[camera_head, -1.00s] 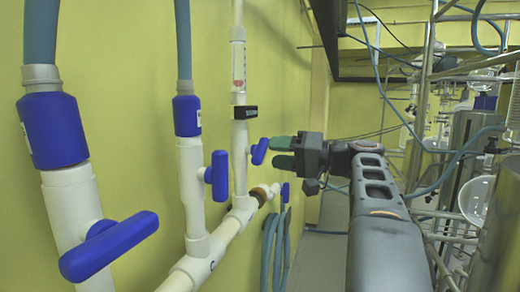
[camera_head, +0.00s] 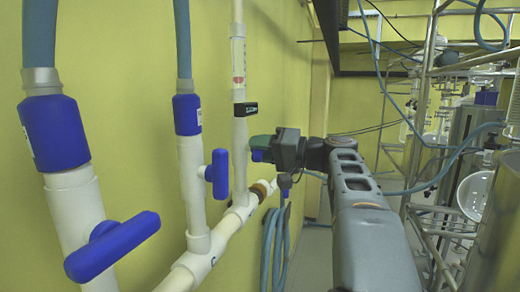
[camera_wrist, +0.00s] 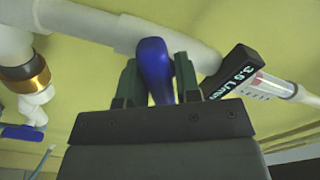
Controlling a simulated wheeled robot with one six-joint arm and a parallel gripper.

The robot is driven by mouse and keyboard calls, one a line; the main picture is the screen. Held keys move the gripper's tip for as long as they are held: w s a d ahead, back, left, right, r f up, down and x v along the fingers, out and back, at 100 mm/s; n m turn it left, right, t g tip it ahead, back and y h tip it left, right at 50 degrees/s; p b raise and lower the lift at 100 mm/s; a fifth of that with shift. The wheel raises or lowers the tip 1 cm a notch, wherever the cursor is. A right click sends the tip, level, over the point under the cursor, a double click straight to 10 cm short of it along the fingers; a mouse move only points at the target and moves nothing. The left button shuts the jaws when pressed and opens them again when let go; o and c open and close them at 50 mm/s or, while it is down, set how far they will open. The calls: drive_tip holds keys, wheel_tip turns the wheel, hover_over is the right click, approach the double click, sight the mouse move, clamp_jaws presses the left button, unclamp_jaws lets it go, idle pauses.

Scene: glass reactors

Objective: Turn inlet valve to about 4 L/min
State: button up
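The inlet valve's blue handle (camera_wrist: 155,68) stands between the two green fingers of my gripper (camera_wrist: 158,80) in the wrist view. The fingers flank it closely on both sides; whether both press on it is unclear. In the head view my gripper (camera_head: 262,149) is at the handle on the vertical white pipe, which it mostly hides. A black flow display (camera_head: 246,109) sits on that pipe above the valve. In the wrist view the display (camera_wrist: 232,71) reads about 3 L/min; its decimal is hard to read. A clear flow tube (camera_wrist: 268,86) adjoins it.
Two other blue valve handles, one near (camera_head: 112,246) and one farther (camera_head: 217,174), are on white pipes at left. A brass fitting (camera_wrist: 25,73) is on the pipework. A coiled blue hose (camera_head: 273,240) hangs below. Metal frames with glassware (camera_head: 472,194) stand at right.

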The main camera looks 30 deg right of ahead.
drive_tip(key=c, duration=0.4)
drive_tip(key=shift+o, duration=0.2)
drive_tip(key=shift+f+n+b, duration=0.35)
drive_tip(key=shift+n+b, duration=0.05)
drive_tip(key=shift+b, duration=0.7)
drive_tip(key=shift+n+b, duration=0.7)
drive_tip(key=shift+b, duration=0.5)
drive_tip(key=shift+r+n+b, duration=0.3)
drive_tip(key=shift+n, duration=0.2)
drive_tip(key=o, duration=0.8)
drive_tip(key=b+v, duration=0.1)
drive_tip(key=v, duration=1.3)
